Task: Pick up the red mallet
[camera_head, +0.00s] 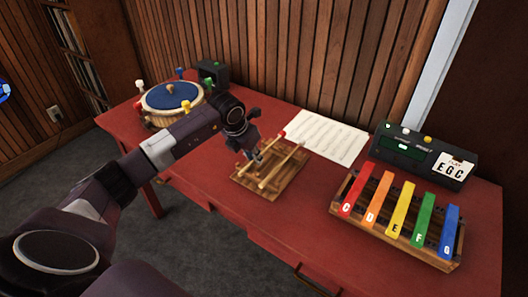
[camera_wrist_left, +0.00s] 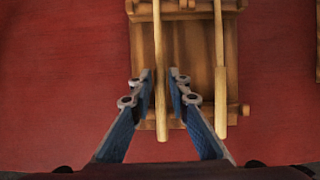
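The red mallet (camera_head: 282,134) rests on a small wooden rack (camera_head: 283,184), its red head toward the back and its handle toward the front. A second mallet (camera_head: 284,166) with a pale stick lies beside it on the right. My left gripper (camera_head: 254,157) is low over the rack. In the left wrist view my left gripper (camera_wrist_left: 161,76) is open, its fingers on either side of the left stick, which looks like the red mallet's handle (camera_wrist_left: 159,45), with gaps showing. The other stick (camera_wrist_left: 220,60) lies outside the right finger. Both heads are out of that view. My right gripper is not in view.
The rack stands on a red table (camera_head: 330,235). A music sheet (camera_head: 323,137) lies behind it. A coloured-bar xylophone (camera_head: 400,220) and a dark display box (camera_head: 422,155) stand right. A round drum-like item (camera_head: 172,98) and a dark box (camera_head: 216,74) stand left.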

